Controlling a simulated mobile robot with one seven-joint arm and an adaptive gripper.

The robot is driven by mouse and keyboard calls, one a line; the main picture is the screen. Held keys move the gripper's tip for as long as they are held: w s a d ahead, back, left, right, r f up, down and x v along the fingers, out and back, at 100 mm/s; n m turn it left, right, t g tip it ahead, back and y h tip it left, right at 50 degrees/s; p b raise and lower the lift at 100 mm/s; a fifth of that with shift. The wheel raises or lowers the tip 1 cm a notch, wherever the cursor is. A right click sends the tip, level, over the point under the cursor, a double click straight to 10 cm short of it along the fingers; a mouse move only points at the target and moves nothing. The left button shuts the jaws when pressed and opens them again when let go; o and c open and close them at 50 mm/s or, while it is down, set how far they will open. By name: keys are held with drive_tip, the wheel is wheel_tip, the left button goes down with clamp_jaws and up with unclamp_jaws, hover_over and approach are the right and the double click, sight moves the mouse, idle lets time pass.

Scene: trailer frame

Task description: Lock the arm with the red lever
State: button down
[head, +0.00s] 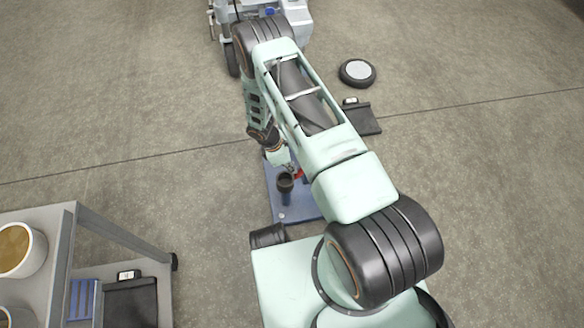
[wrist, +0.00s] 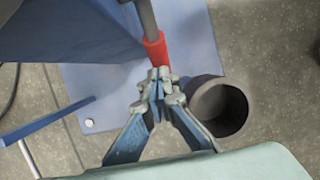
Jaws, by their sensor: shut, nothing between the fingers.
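The red lever (wrist: 155,48) is a red grip on a grey rod at the top middle of the wrist view. In the head view only a small red piece of the lever (head: 298,174) shows beside my arm. My gripper (wrist: 159,84) is shut and empty, with its fingertips at the near end of the red grip. I cannot tell whether they touch it. The blue trailer frame (head: 283,206) lies below, partly hidden by my arm. A dark round cup-like part (wrist: 220,106) stands right of my fingers and also shows in the head view (head: 285,182).
A large blue panel (wrist: 70,30) rises at the upper left of the wrist view. A blue bar (wrist: 45,122) lies at left. A shelf cart with buckets (head: 75,235) stands at the lower left of the head view.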

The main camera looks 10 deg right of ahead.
drive_tip(key=w+a+r+p, duration=0.1)
drive_tip(key=a+r+p, duration=0.3)
drive_tip(key=a+r, duration=0.4)
wheel_tip(320, 180, up, 3)
drive_tip(key=shift+w+a+f, duration=0.1)
drive_tip(key=shift+w+a, duration=0.05)
drive_tip(key=shift+w, duration=0.2)
